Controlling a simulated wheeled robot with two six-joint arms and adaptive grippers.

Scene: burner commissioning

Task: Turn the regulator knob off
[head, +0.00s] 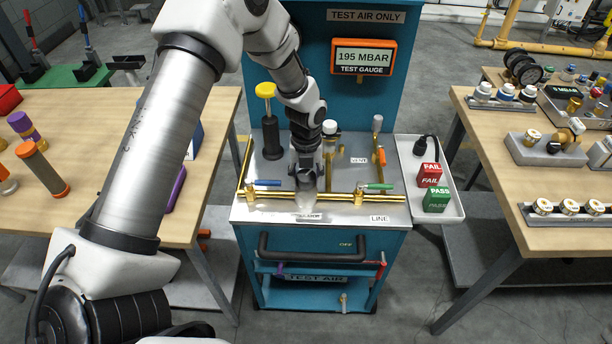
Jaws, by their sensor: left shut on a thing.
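My left gripper (307,186) reaches down from above onto the middle of the brass pipe (340,198) on the teal test cart. It is shut on the regulator knob (306,204), which is mostly hidden under the fingers. A small label plate (308,217) sits in front of it on the cart top, too small to read surely. The test gauge (363,57) on the back panel reads 195 MBAR. My right gripper does not show.
A blue lever (267,183) is left of the gripper and a green lever (378,187) right of it. A black cylinder with a yellow knob (267,92) stands behind left. A side tray (447,212) holds FAIL and PASS blocks. Wooden tables with parts flank the cart.

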